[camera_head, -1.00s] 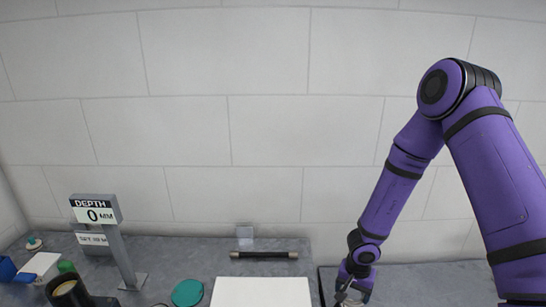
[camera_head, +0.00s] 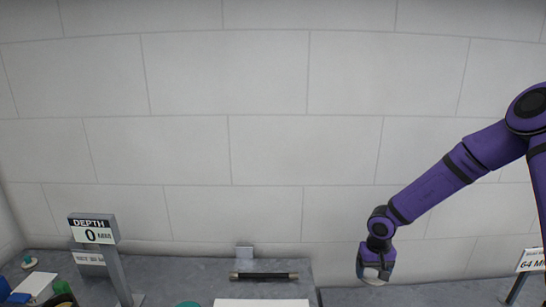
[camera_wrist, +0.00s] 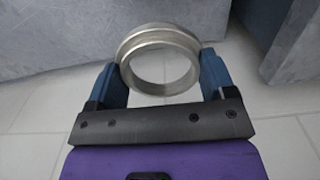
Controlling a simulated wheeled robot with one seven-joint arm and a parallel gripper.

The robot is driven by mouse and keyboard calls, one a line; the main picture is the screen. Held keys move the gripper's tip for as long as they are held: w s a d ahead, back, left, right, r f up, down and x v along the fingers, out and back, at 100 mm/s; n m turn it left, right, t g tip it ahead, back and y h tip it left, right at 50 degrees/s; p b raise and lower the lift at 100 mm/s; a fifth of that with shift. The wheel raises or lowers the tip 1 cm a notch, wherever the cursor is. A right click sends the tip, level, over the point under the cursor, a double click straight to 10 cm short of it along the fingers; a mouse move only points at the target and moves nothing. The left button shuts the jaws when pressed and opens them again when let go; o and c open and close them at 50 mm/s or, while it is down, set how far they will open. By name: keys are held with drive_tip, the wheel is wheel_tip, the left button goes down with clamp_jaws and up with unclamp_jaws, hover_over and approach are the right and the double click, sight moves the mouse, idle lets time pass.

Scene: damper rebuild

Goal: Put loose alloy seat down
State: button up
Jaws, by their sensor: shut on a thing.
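The loose alloy seat (camera_wrist: 160,60) is a silvery metal ring. In the wrist view it sits between the two blue fingers of my gripper (camera_wrist: 162,75), which are shut on its outer sides. Its open middle shows pale floor tiles beyond it. In the head view my gripper (camera_head: 373,274) hangs at the lower right, near the gap between the two grey benches. The ring shows there only as a small pale patch at the gripper's end, too small to make out.
A depth stand reading 0 MM (camera_head: 92,236) is at the left. A dark rod with brass ends (camera_head: 264,276) lies on the left bench (camera_head: 180,270). A white board (camera_head: 262,303) and a green disc (camera_head: 188,304) are at the front. Another sign (camera_head: 531,261) stands at the right.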

drive_tip(key=shift+w+d+r, duration=0.1)
drive_tip(key=shift+d+r, duration=0.05)
drive_tip(key=shift+d, duration=0.35)
drive_tip(key=s+d+f, duration=0.2)
drive_tip(key=s+d, duration=0.2)
drive_tip(key=d, duration=0.4)
drive_tip(key=s+d+f+m, duration=0.1)
drive_tip(key=s+d+f, duration=0.2)
drive_tip(key=d, duration=0.5)
drive_tip(key=s+d+f, duration=0.2)
drive_tip(key=s+d, duration=0.2)
drive_tip(key=d, duration=0.4)
drive_tip(key=shift+w+a+f, duration=0.1)
drive_tip(key=shift+f, duration=2.35)
drive_tip(key=shift+w+f, duration=0.1)
drive_tip(key=shift+f, duration=2.3)
drive_tip(key=shift+f, duration=0.15)
drive_tip(key=o, duration=1.1)
